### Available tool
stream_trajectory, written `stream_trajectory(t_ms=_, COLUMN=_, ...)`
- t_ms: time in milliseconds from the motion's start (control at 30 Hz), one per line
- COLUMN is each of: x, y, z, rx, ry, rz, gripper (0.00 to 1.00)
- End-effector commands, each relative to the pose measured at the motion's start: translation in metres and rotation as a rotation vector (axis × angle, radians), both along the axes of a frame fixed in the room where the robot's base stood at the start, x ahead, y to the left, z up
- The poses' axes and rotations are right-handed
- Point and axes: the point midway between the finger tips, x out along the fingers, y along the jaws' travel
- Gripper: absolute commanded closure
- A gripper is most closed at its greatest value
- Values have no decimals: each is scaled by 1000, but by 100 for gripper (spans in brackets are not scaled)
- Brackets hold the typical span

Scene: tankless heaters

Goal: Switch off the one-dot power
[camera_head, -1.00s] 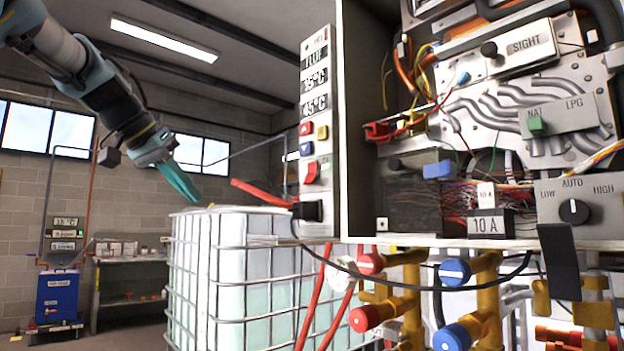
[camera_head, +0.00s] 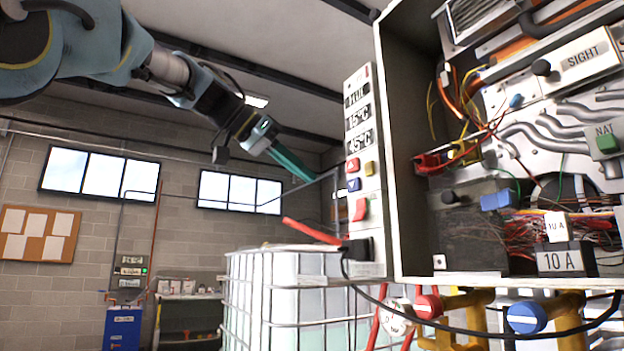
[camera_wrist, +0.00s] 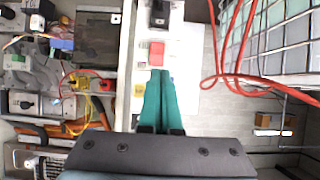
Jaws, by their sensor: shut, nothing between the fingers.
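A narrow white control panel (camera_head: 366,235) is on the left side of the open heater box. It carries display labels, small red, yellow and blue buttons, and a larger red rocker switch (camera_head: 360,209) low down. The red switch also shows in the wrist view (camera_wrist: 157,50), just beyond my fingertips. My gripper (camera_head: 308,177) has teal fingers, shut and empty, pointing at the panel from its left. In the wrist view my gripper (camera_wrist: 161,74) lies over the panel face, close to the red switch; I cannot tell if they touch. No dot mark is legible.
A black plug (camera_head: 357,249) with a cable is below the red switch. The open heater box (camera_head: 405,250) holds wires and a 10 A block (camera_head: 566,261). A caged white tank (camera_head: 280,300) stands below my gripper. Red hoses (camera_wrist: 225,78) run right of the panel in the wrist view.

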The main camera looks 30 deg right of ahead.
Motion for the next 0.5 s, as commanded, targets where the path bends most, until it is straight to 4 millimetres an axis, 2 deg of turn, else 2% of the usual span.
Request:
stream_trajectory(t_ms=300, x=-5, y=-57, z=-32, rx=3, ry=2, rz=-4, gripper=100)
stream_trajectory(t_ms=500, x=-6, y=-86, z=-48, rx=2, ry=2, rz=-1, gripper=100)
